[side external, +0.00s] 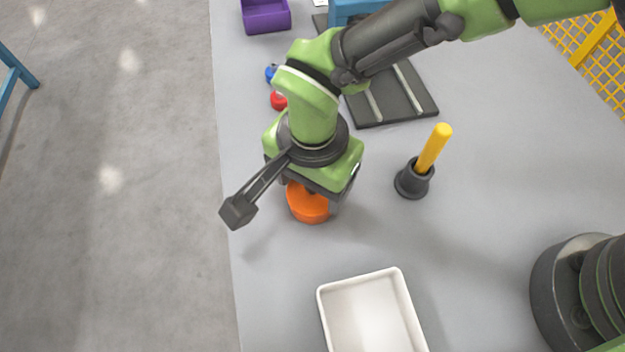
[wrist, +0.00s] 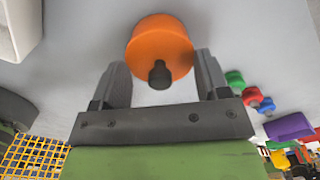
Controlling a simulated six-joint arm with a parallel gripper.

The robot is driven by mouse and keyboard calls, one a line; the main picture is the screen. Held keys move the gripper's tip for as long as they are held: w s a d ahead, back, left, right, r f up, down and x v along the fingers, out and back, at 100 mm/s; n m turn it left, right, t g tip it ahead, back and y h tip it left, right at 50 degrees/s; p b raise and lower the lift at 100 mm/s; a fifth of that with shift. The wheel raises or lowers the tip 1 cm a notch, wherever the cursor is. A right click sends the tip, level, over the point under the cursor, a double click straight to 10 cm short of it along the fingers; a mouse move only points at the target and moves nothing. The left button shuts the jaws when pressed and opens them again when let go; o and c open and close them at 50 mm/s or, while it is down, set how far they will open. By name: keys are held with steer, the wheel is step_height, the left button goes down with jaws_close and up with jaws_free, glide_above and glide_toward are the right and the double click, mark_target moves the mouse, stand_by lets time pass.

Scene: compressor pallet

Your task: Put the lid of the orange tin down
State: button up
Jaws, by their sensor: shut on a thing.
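A round orange piece (side external: 308,205) with a dark knob shows just under my gripper (side external: 314,192) in the side view, low over the grey table. In the wrist view the same orange piece (wrist: 160,40) sits between the fingertips of my gripper (wrist: 162,64), its dark knob (wrist: 160,75) facing the palm. My gripper is shut on it, the lid of the orange tin, with the fingers wide apart. I cannot tell whether the tin's body is under the lid or whether the piece touches the table. No other orange tin is in view.
A white tray (side external: 402,292) stands in front. A yellow rod stands tilted in a dark holder (side external: 412,184) to the right. Behind are a red piece (side external: 279,101), a blue piece (side external: 270,73), a dark slotted plate (side external: 405,105) and a purple bin (side external: 265,17). The table's left edge is close.

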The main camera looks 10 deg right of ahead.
step_height(320, 180, up, 15)
steer(key=m, duration=0.5)
glide_above(479, 189)
step_height(479, 189, down, 7)
steer(key=shift+n, duration=0.3)
step_height(479, 189, down, 7)
steer(key=shift+w+f, duration=0.1)
steer(key=shift+f, duration=0.1)
step_height(479, 189, down, 3)
steer(key=shift+r, duration=0.1)
jaws_close()
steer(key=shift+f, duration=0.35)
